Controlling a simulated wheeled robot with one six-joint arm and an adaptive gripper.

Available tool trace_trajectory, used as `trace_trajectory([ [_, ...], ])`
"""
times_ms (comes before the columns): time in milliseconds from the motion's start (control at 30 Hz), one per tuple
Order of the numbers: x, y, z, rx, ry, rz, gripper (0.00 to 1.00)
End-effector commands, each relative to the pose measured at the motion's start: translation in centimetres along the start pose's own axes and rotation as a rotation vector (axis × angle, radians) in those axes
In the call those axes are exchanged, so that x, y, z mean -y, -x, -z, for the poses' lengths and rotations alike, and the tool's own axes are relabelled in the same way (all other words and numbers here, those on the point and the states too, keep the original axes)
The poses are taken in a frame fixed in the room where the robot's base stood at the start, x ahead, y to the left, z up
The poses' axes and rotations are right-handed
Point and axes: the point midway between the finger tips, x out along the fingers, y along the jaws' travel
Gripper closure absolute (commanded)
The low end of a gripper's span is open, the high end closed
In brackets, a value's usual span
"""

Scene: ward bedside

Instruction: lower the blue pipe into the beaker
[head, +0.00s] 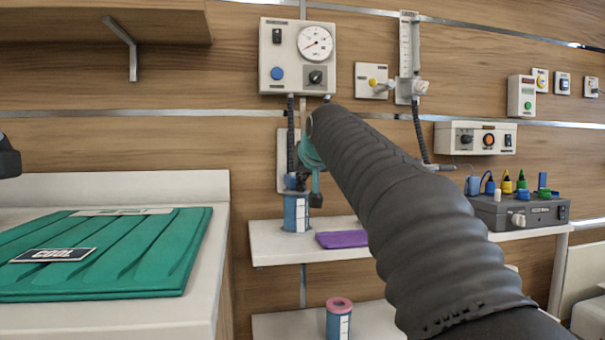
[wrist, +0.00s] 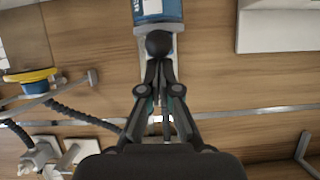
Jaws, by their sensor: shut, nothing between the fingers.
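My gripper (head: 316,198) is at the end of my black sleeved arm, in front of the wall and shelf. In the wrist view my gripper (wrist: 158,62) has its fingers together, with a round black shape at their tips. A blue and white cylinder (head: 296,213) stands upright on the shelf, beside the gripper in the picture. It also shows beyond the fingertips in the wrist view (wrist: 158,10); I cannot tell whether they touch. I cannot make out which thing is the blue pipe or the beaker. My arm hides part of the shelf.
A purple pad (head: 342,239) lies on the shelf (head: 275,252). A pink-topped blue container (head: 339,318) stands lower down. A grey box (head: 520,213) with small coloured items is at the right. A green mat (head: 110,255) covers the left counter. A gauge panel (head: 297,57) hangs above.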

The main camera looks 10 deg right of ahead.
Motion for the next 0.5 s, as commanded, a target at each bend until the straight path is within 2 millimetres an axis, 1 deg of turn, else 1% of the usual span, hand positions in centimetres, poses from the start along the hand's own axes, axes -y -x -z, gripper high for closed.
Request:
trace_trajectory([
  [33, 0.0, -0.5, -0.7, 0.02, 0.0, 0.0, 1.0],
  [167, 0.0, -0.5, -0.8, 0.023, 0.0, 0.0, 1.0],
  [267, 0.0, -0.4, -0.4, 0.023, 0.0, 0.0, 1.0],
  [367, 0.0, -0.1, 0.6, 0.02, 0.0, 0.0, 1.0],
  [500, 0.1, 0.8, 2.8, 0.012, 0.0, 0.0, 1.0],
])
